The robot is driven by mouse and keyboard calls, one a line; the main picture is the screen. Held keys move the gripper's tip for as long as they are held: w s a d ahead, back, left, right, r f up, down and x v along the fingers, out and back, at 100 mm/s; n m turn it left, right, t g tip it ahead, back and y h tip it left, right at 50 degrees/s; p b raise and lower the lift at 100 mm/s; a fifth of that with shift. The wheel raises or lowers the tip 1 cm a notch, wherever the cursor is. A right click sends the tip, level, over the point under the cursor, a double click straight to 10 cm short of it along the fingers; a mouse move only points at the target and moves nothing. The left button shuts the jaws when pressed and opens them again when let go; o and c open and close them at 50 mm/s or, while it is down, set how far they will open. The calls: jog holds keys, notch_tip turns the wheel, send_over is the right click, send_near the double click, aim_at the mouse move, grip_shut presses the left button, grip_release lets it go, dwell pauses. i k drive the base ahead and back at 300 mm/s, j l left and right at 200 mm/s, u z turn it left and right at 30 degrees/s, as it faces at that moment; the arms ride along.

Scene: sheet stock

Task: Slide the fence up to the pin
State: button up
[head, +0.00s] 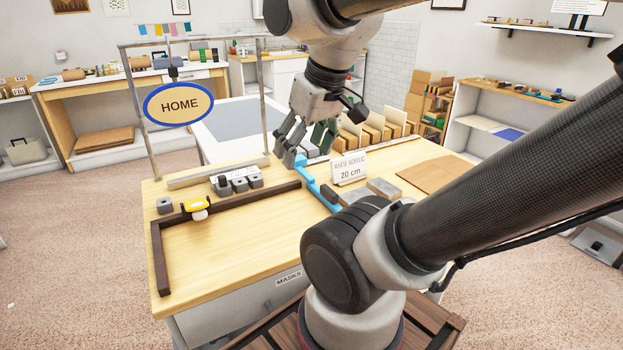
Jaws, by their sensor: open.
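A light-blue bar (315,184), which looks like the fence, lies slantwise on the wooden worktable (250,240). Its far end has a raised part close to my gripper. My gripper (294,152) is open and points down over that far end; I cannot tell whether the fingers touch it. The near end of the bar is partly hidden by my arm. I cannot make out for sure which piece is the pin.
Several grey blocks (238,184) stand behind the rail, and one sits at left. A card reading 20 cm (349,169) stands right of the bar. Upright sheets (372,128) stand behind it. A HOME sign (178,105) hangs from a frame. The table's front left is clear.

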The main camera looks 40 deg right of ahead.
aim_at(329, 197)
jog(key=k+j+z, duration=0.1)
jog(key=z, duration=0.9)
